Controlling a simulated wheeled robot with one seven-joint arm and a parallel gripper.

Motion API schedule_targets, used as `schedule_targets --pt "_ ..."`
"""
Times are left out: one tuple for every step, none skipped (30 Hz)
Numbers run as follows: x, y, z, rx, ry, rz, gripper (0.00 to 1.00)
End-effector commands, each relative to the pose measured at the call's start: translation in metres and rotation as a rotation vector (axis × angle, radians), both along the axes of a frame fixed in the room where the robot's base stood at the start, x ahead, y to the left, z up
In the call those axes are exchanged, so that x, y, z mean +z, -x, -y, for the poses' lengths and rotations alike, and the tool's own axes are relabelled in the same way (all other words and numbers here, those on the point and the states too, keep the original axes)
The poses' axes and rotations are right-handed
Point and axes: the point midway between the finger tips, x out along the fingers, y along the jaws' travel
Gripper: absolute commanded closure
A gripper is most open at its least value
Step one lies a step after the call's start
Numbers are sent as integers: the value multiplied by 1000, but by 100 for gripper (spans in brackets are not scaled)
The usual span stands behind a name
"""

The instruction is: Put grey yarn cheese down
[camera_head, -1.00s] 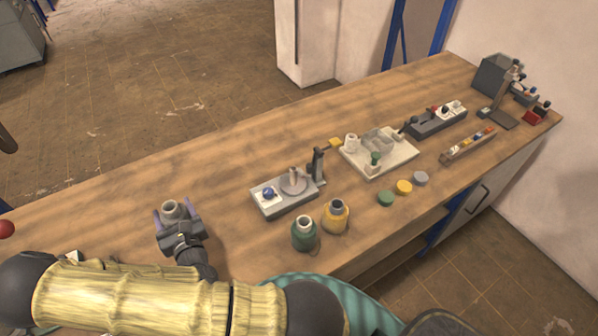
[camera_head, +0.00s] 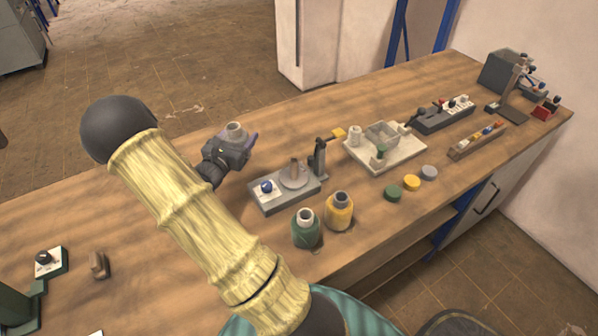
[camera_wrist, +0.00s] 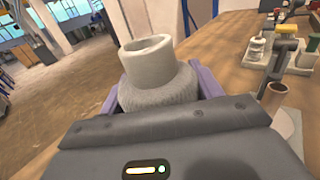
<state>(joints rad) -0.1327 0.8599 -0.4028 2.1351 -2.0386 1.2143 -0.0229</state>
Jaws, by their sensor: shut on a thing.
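My gripper (camera_head: 243,142) is shut on the grey yarn cheese (camera_head: 235,131). The cheese is a grey wound body with a pale hollow tube at its top. In the wrist view the grey yarn cheese (camera_wrist: 150,82) stands upright between the purple fingers of my gripper (camera_wrist: 155,92). In the head view it is near the bench's far edge, left of and behind a grey device with a round plate (camera_head: 293,178). I cannot tell how high it is above the bench. A green yarn cheese (camera_head: 306,230) and a yellow yarn cheese (camera_head: 339,212) stand at the front edge.
The wooden bench (camera_head: 130,215) is clear on its left middle. A pale tray-like device (camera_head: 400,152), green, yellow and grey discs (camera_head: 411,182) and a narrow rack (camera_head: 478,143) lie to the right. A small switch box (camera_head: 50,260) is at the left.

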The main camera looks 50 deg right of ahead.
Motion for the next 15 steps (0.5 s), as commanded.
schedule_targets --pt "0 1 5 -14 0 2 61" --pt "1 1 6 -18 0 0 61" --pt "2 1 7 -20 0 -1 61" --pt "2 1 7 -20 0 -1 61" --pt "2 1 6 -19 1 -2 61" --pt "2 1 6 -18 2 -2 61" --pt "2 1 6 -18 2 -2 61" --pt "2 1 6 -18 2 -2 61" --pt "2 1 6 -18 2 -2 61" --pt "2 1 6 -17 2 -2 61" --pt "1 1 6 -17 2 -2 61" --pt "-1 1 6 -17 2 -3 61" --pt "-3 1 6 -17 1 -3 61" --pt "-7 1 6 -17 1 -4 61" --pt "-12 1 6 -16 1 -5 61"
